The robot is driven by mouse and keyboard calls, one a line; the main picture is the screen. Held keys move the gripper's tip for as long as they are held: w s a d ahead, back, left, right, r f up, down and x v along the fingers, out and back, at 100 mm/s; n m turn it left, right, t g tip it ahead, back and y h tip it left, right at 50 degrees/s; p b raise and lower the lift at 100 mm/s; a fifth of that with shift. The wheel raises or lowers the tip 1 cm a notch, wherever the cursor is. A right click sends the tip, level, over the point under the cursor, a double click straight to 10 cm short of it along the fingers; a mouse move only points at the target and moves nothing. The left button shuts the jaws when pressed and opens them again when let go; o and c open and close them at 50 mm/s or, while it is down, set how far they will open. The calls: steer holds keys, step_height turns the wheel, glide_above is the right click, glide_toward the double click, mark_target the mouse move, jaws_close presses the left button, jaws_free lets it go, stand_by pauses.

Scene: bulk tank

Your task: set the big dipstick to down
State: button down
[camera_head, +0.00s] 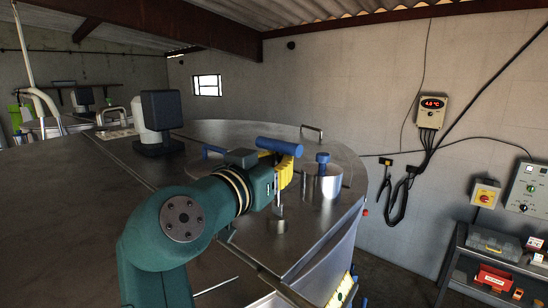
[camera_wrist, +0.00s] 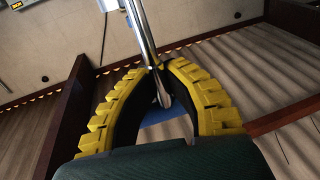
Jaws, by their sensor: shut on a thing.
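The big dipstick has a blue crossbar handle (camera_head: 279,146) and a metal rod. In the head view it stands above the tank top, with its rod running down to a short metal collar (camera_head: 277,226). My gripper (camera_head: 287,172), with yellow fingers, is shut on the rod just below the handle. In the wrist view the shiny rod (camera_wrist: 143,35) runs between the curved fingers (camera_wrist: 160,82), with part of the blue handle (camera_wrist: 163,131) behind them. Most of the rod's grasped part is hidden in the head view.
A metal cylinder (camera_head: 321,184) with a blue knob (camera_head: 323,158) stands close right of my gripper. A dark box on a white stand (camera_head: 161,111) is farther left. The tank top (camera_head: 90,200) is clear at left.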

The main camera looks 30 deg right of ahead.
steer(key=shift+r, duration=0.1)
steer(key=c, duration=1)
jaws_free()
steer(key=shift+c, duration=0.2)
steer(key=v, duration=1.2)
